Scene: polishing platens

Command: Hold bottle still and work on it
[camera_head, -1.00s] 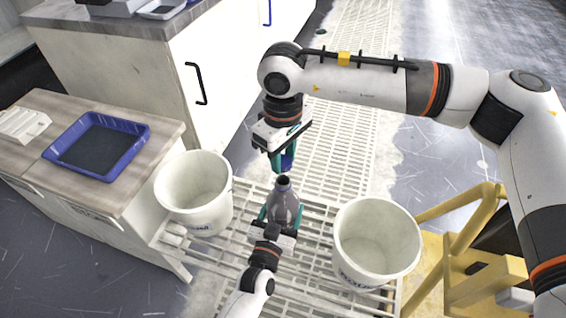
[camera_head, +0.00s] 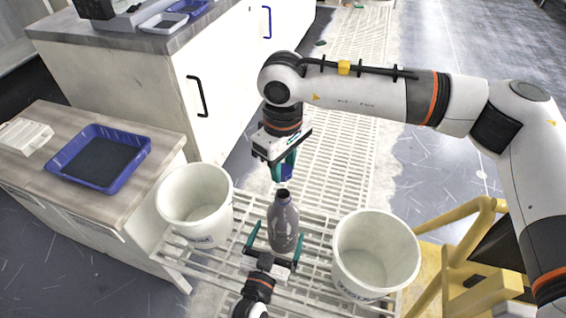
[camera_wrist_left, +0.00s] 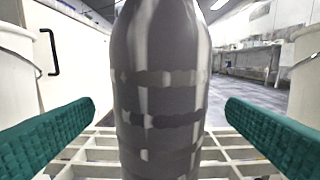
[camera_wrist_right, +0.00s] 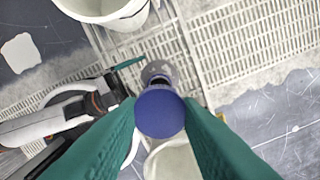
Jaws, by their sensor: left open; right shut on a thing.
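The grey bottle (camera_head: 284,226) stands upright on the white slatted rack between two white buckets, its dark mouth uncovered. It fills the middle of the left wrist view (camera_wrist_left: 162,90). My left gripper (camera_head: 275,240) is open, with a green finger on each side of the bottle and gaps between. My right gripper (camera_head: 284,168) is above the bottle, shut on a blue cap (camera_wrist_right: 160,112). The cap also shows between the green fingers in the head view (camera_head: 287,172). In the right wrist view the bottle (camera_wrist_right: 158,74) is partly hidden behind the cap.
A white bucket (camera_head: 194,231) stands left of the bottle and another (camera_head: 345,262) right of it. A blue tray (camera_head: 62,178) lies on the wooden-topped cabinet at left. A yellow frame (camera_head: 452,232) stands at right.

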